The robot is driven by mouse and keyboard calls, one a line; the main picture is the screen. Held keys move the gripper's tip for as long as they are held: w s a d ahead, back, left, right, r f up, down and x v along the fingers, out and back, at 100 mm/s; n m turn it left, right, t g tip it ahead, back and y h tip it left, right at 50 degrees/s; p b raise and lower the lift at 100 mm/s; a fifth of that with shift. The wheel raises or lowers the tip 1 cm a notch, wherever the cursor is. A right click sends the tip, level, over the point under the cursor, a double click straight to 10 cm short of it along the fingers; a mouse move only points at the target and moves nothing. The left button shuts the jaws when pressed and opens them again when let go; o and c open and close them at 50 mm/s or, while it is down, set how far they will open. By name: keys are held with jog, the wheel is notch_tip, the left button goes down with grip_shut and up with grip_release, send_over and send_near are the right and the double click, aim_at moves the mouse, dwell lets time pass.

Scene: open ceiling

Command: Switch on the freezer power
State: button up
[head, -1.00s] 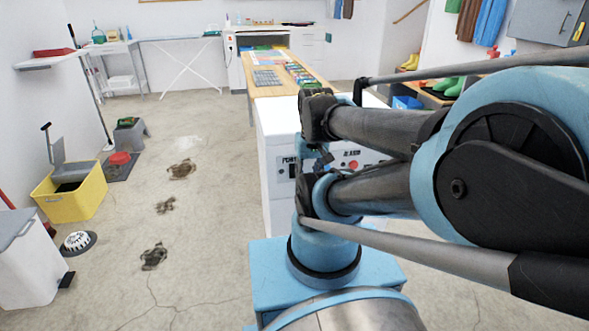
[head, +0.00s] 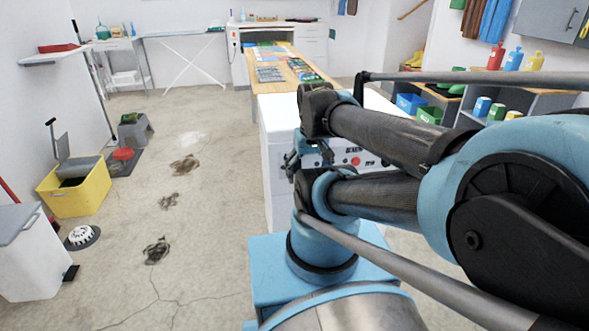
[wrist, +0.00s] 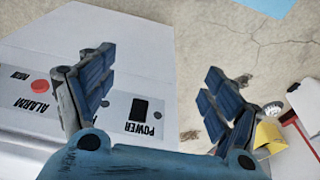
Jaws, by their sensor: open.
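The white freezer (head: 278,130) stands ahead of me, with a control panel on its near side. In the wrist view the panel appears upside down. It shows a black power switch (wrist: 140,108) beside the word POWER and a red alarm button (wrist: 39,86) farther left. The red button also shows in the head view (head: 355,161). My gripper (wrist: 160,65) is open and empty, with its blue-padded fingers spread. The switch appears between the fingers, nearer the left one; I cannot tell whether anything touches. In the head view my gripper covers the panel's left part, hiding the switch.
A long wooden table (head: 256,87) stands behind the freezer. Shelves with bottles (head: 495,112) are at the right. The floor left of the freezer is mostly open, with dark stains.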

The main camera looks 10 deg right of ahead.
jog(key=shift+w+a+r+n, duration=0.25)
jog(key=shift+w+r+n, duration=0.05)
jog(key=c, duration=0.5)
jog(key=w+a+n, duration=0.1)
jog(key=w+a+r+n, duration=0.1)
jog(key=w+a+n, duration=0.1)
jog(key=w, duration=0.1)
jog(key=shift+a+r+n, duration=0.1)
jog(key=shift+r+n, duration=0.2)
grip_shut()
jog(key=w+a+r+n, duration=0.1)
jog(key=w+a+n, duration=0.55)
jog(key=a, duration=0.35)
jog(key=s+a+f+n, duration=0.1)
jog(key=a+n, duration=0.4)
jog(key=a, duration=0.6)
jog(key=a+f+n+t, duration=0.1)
jog(key=a+n, duration=0.3)
jog(key=a, duration=0.7)
jog(key=shift+s+f+n+y, duration=0.35)
jog(key=shift+y, duration=0.05)
